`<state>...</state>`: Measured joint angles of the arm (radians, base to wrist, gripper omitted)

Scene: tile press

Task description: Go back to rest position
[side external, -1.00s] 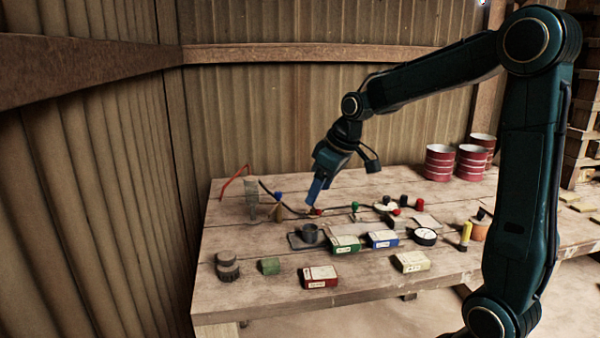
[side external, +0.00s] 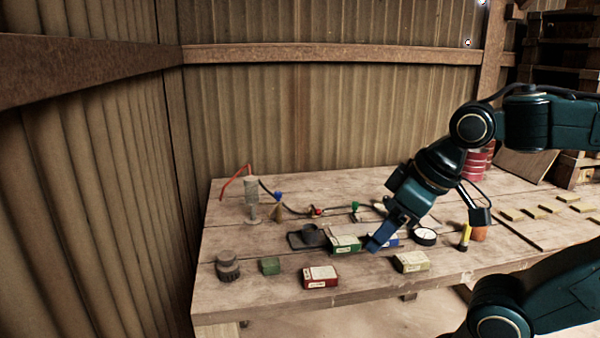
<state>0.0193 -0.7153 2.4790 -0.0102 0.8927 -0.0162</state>
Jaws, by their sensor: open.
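My gripper (side external: 376,243) is open and hangs above the right part of the workbench (side external: 215,290), in front of the blue-labelled box (side external: 392,240), which it partly hides. I see nothing held between its fingers. The green-labelled box (side external: 345,244) is just to the left of the fingers in the picture. My arm comes in from the right edge, bent low over the bench.
A red-labelled box (side external: 320,277) and a cream box (side external: 411,262) lie near the front edge. A green block (side external: 270,265), a dark round piece (side external: 228,266) and a round gauge (side external: 425,236) stand nearby. Red drums (side external: 478,165) stand behind my arm.

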